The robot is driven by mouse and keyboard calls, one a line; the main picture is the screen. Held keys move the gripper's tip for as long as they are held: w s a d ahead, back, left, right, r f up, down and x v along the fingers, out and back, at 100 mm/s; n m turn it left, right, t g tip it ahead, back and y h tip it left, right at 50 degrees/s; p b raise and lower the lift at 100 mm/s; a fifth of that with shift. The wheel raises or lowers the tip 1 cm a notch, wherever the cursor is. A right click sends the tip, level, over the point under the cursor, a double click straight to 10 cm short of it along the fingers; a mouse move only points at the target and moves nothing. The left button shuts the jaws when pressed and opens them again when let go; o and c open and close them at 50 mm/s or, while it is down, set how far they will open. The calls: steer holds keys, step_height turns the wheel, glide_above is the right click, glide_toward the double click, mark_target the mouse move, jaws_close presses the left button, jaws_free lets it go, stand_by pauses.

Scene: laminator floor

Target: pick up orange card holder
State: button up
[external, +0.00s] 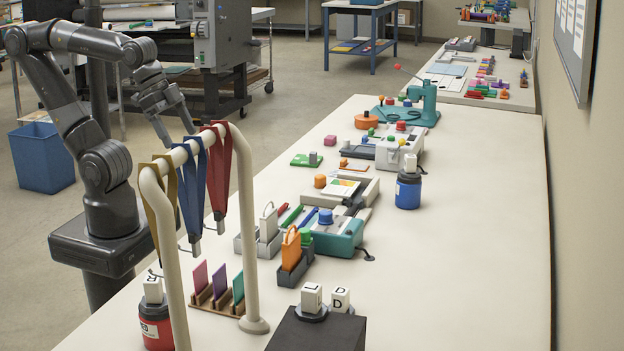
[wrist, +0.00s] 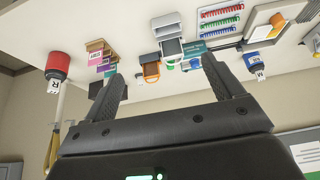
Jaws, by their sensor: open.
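The orange card holder (external: 291,248) stands upright in a dark grey slotted stand (external: 295,272) on the long white table, right of the lanyard rack in the external view. It has a loop-shaped top. In the wrist view, which looks upside down, the orange holder (wrist: 151,71) shows small and distant, framed between the two fingers. My gripper (external: 176,131) is high over the table's left side, behind the rack and well apart from the holder. Its fingers (wrist: 164,70) are spread, with nothing between them.
A cream rack (external: 252,230) with yellow, blue and red lanyards (external: 219,170) stands in front of my gripper. A white card holder (external: 268,222) is just behind the orange one. A teal device (external: 335,238) is to its right, a black box (external: 316,332) in front. The table's right side is clear.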

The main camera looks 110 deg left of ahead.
steer(key=g, duration=0.6)
glide_above(291, 229)
steer(key=f, duration=0.8)
steer(key=shift+s+a, duration=0.15)
steer(key=shift+a, duration=0.1)
step_height(291, 229, down, 10)
steer(key=shift+f, duration=0.25)
steer(key=c, duration=1.1)
